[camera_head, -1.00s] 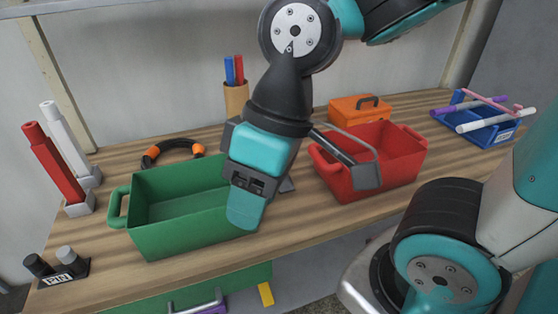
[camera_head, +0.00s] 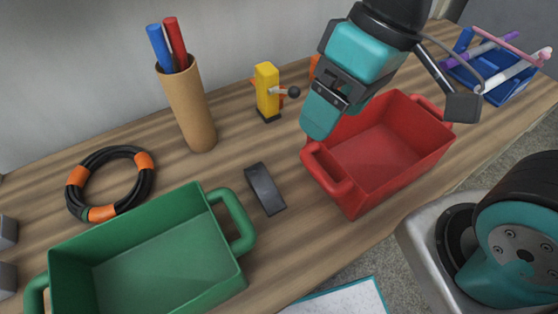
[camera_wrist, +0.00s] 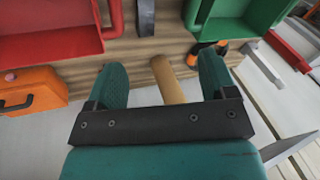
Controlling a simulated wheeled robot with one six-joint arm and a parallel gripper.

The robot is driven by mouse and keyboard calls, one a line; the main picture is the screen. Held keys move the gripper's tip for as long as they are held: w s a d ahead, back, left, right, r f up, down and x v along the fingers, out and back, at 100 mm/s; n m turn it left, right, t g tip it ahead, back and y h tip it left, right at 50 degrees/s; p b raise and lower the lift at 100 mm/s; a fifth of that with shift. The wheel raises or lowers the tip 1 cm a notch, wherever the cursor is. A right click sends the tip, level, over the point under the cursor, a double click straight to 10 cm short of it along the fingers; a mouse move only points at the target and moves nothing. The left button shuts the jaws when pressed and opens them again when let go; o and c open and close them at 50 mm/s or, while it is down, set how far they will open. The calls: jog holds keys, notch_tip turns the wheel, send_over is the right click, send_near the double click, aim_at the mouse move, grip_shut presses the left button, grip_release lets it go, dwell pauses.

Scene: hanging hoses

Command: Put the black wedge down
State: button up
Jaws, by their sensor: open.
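The black wedge (camera_head: 265,188) lies on the wooden bench between the green bin and the red bin. It touches neither bin in the head view. In the wrist view the wedge (camera_wrist: 146,16) shows at the top edge, partly cut off, beyond my fingers. My gripper (camera_head: 325,112) is above the left rear of the red bin, up and to the right of the wedge in the head view. In the wrist view my gripper (camera_wrist: 160,70) has its two teal fingers wide apart with nothing held between them.
The green bin (camera_head: 228,222) is at front left and the red bin (camera_head: 340,188) at right. A cardboard tube (camera_head: 188,108) with red and blue sticks, a yellow block with a black knob (camera_head: 267,92) and a black-orange ring (camera_head: 76,178) stand behind. A blue tray (camera_head: 505,88) is far right.

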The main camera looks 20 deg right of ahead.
jog(key=w+a+f+m+h+p, duration=0.1)
jog(key=w+a+f, duration=0.2)
jog(key=w, duration=0.2)
jog(key=m+h+p, duration=0.2)
jog(key=h, duration=0.1)
send_over(261, 181)
notch_tip(261, 181, down, 17)
jog(key=shift+s, duration=0.15)
jog(key=shift+d+f+p, duration=0.1)
jog(key=shift+f+p, duration=0.3)
jog(key=shift+f, duration=2.85)
jog(key=c, duration=1.1)
jog(key=shift+r, duration=0.1)
jog(key=shift+c, duration=0.2)
